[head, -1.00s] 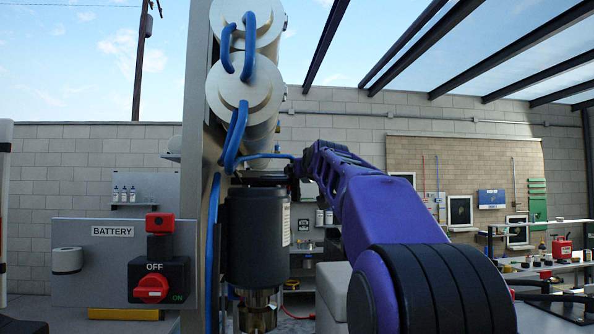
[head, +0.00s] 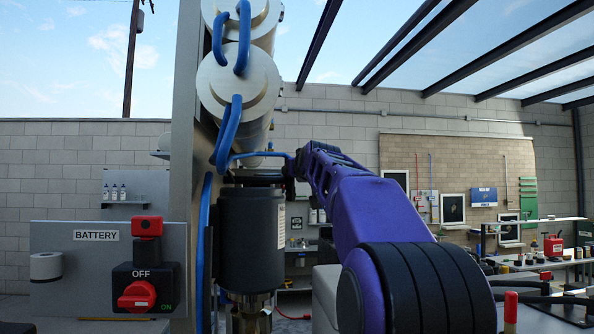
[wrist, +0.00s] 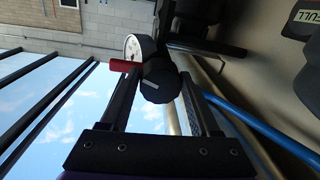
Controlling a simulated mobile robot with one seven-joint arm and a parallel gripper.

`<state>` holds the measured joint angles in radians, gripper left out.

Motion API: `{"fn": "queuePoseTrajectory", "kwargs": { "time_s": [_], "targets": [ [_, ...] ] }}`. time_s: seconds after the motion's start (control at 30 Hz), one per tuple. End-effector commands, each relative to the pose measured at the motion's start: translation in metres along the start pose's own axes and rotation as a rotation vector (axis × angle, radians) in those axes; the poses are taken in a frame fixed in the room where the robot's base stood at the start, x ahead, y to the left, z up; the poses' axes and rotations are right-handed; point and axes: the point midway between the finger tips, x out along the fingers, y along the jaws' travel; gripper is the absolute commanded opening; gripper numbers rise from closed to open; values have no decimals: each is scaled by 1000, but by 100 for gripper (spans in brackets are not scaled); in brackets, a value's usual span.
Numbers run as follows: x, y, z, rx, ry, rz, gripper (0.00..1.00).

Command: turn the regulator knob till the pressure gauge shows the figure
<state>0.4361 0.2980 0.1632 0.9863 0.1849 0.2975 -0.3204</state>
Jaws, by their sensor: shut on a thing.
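The regulator knob (wrist: 163,86) is dark, with a pale mark on its face, in the middle of the wrist view. My gripper (wrist: 160,84) has one finger on each side of it and is shut on it. The pressure gauge (wrist: 134,48) is a small round white dial just beyond the knob, seen at a slant. Its needle and figures are too small to read. In the head view my purple arm reaches to the blue line above a dark cylinder; I cannot make out the knob or gauge there.
A dark cylindrical motor (head: 251,238) stands below the arm's end. White membrane tubes (head: 237,88) with blue hoses (head: 229,130) are above it. A battery switch panel (head: 70,285) is at the left. A blue hose (wrist: 265,125) runs close to the right finger in the wrist view.

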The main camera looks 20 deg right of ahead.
Motion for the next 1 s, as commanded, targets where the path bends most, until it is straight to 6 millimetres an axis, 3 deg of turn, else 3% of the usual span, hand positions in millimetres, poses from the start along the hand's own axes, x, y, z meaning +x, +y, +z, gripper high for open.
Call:
{"fn": "queuePoseTrajectory", "kwargs": {
  "time_s": [0.17, 0.53, 0.87, 0.9, 1.0],
  "targets": [
    [0, 0, 0, 20, 1, 0, 7],
    [0, -2, 0, 359, 19, 1, 7],
    [0, -2, 0, 393, 22, 2, 7],
    [0, -2, 0, 393, 22, 2, 65],
    [0, -2, 0, 392, 22, 2, 83]
  ]
}}
